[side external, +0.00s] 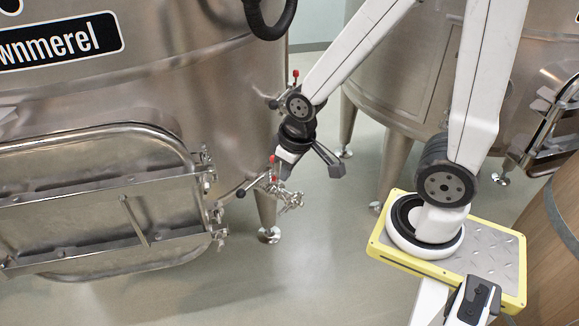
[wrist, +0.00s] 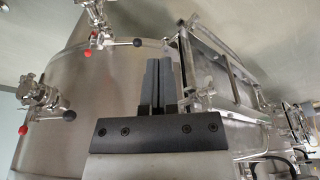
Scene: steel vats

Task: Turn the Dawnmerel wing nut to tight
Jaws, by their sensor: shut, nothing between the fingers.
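The Dawnmerel vat (side external: 120,85) is the steel vat at the left of the side view, with its name plate (side external: 60,40) at the top. Its rectangular hatch door (side external: 90,215) looks closed. Small clamp hardware (side external: 218,215) sits at the door's right edge. I cannot clearly tell the wing nut's shape or how tight it is. My gripper (side external: 333,162) hangs right of the vat, apart from the hatch hardware. In the wrist view its two dark fingers (wrist: 158,80) are together and empty. A hatch frame (wrist: 212,65) shows to their right, with a small fitting beside it.
A valve (side external: 285,195) with a red-tipped handle and a black-knobbed lever (side external: 241,193) juts out between the hatch and my gripper. Another red-tipped valve (side external: 290,95) is above. A second vat (side external: 400,75) stands behind. Open floor (side external: 300,275) lies below.

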